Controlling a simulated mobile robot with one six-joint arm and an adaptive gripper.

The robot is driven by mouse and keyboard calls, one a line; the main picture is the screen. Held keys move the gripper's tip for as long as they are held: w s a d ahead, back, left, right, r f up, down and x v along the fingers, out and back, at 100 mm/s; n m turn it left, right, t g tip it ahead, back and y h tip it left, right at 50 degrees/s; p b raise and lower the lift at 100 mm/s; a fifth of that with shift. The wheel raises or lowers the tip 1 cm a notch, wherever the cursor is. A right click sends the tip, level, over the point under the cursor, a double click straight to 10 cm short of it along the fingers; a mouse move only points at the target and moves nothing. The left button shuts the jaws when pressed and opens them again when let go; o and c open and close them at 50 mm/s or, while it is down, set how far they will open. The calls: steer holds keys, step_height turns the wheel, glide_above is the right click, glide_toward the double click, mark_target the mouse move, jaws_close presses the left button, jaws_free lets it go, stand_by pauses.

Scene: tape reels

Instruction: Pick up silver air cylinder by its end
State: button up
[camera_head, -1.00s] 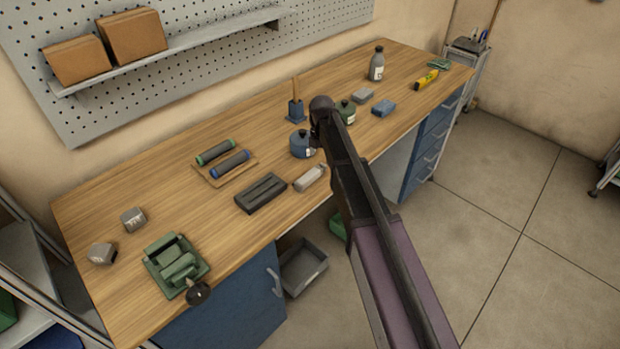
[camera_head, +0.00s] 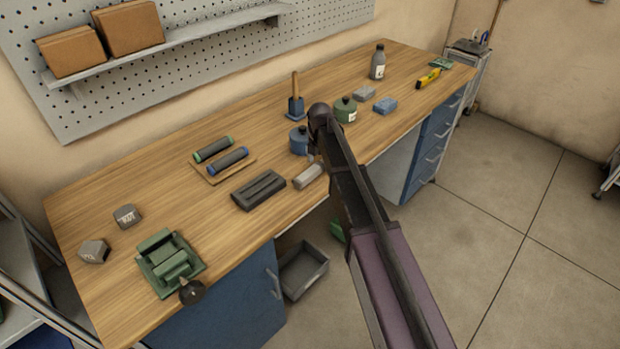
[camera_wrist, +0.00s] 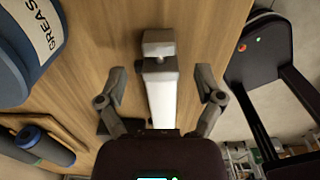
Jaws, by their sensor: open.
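The silver air cylinder (camera_head: 308,176) lies near the front edge of the wooden bench. In the wrist view it (camera_wrist: 163,98) is a pale bar with a grey block at its far end. My gripper (camera_wrist: 161,80) is open, with one finger on each side of the bar and a visible gap to both. In the head view my wrist hides most of the fingers, which are just above and beside the cylinder's far end. The cylinder's near end is hidden behind my gripper body in the wrist view.
A blue grease pot (camera_head: 299,140) stands close by; its label shows in the wrist view (camera_wrist: 38,30). A dark grey slotted block (camera_head: 258,190) and a tray with dark rollers (camera_head: 238,170) lie to the left. The bench edge is close.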

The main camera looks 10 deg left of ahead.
steer(key=shift+f, duration=0.3)
stand_by(0.4)
jaws_close()
